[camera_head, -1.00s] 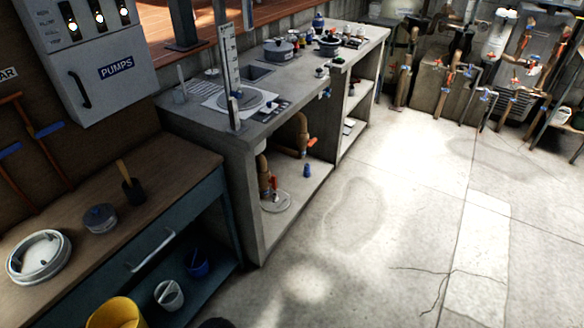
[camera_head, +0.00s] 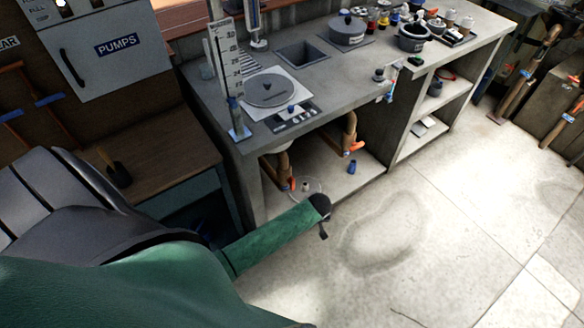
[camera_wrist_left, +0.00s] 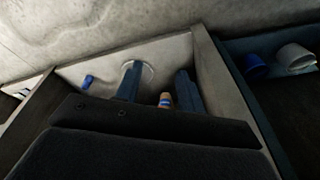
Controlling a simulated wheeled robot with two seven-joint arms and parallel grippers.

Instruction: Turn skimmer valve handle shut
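Two copper-coloured pipes with orange-red valve handles stand under the concrete counter. One handle (camera_head: 291,184) is on the front left pipe (camera_head: 281,165), low near the shelf floor. The other handle (camera_head: 356,147) is on the pipe (camera_head: 349,128) further right. I cannot tell which is the skimmer valve. My green left arm reaches from the left toward the counter opening. In the left wrist view my left gripper (camera_wrist_left: 158,72) has its two blue-grey fingers apart. A pipe end with a blue band (camera_wrist_left: 166,101) shows between them, and contact is not visible. My right gripper is out of view.
The concrete counter (camera_head: 225,110) stands above the opening, with side walls around it. A small blue item (camera_head: 352,167) stands on the shelf floor. A wooden bench (camera_head: 165,165) is at left. Blue and white buckets (camera_wrist_left: 295,57) show at right in the wrist view. The floor in front is clear.

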